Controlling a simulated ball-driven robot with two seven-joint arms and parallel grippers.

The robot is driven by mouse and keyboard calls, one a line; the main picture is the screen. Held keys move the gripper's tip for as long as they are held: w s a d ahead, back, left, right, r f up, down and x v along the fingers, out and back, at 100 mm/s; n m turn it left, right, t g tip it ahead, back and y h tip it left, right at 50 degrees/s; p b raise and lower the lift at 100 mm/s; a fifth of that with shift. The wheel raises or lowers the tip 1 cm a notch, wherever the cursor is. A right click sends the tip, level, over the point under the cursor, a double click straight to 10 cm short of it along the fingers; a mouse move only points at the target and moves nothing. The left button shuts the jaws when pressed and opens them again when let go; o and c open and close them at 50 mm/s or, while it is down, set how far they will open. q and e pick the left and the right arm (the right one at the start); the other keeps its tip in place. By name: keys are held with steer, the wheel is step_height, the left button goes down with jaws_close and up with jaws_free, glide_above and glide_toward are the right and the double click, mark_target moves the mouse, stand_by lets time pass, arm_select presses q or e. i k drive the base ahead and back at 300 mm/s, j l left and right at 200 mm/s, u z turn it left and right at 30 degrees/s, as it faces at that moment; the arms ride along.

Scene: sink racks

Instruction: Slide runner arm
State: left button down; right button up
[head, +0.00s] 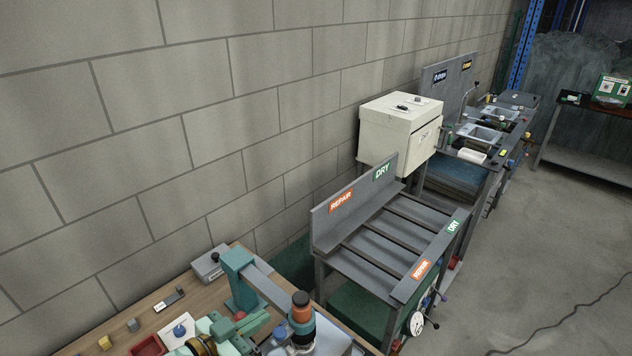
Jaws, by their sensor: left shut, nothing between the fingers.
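The runner arm (267,283) is a grey bar that slants down to the right from a teal post (240,277) on the wooden bench at the bottom of the head view. An orange and black knob (301,304) stands at its lower end, over a teal and dark collar. My left gripper (256,325) seems to be among the green parts just below and left of the bar. It is shut and empty; whether it touches the bar I cannot tell. The lower part of this group is cut off by the frame. My right gripper is not in view.
The wooden bench (136,323) holds a red tray (148,346), small blocks and a grey box (209,265) near the wall. A slatted rack (385,240) marked REPAIR and DRY stands to the right, with a cream cabinet (399,128) beyond. Open floor lies further right.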

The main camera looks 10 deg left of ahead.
mark_target(271, 292)
steer(key=k+l, duration=0.3)
steer(key=k, duration=0.15)
steer(key=k+l, duration=0.3)
steer(key=k, duration=0.15)
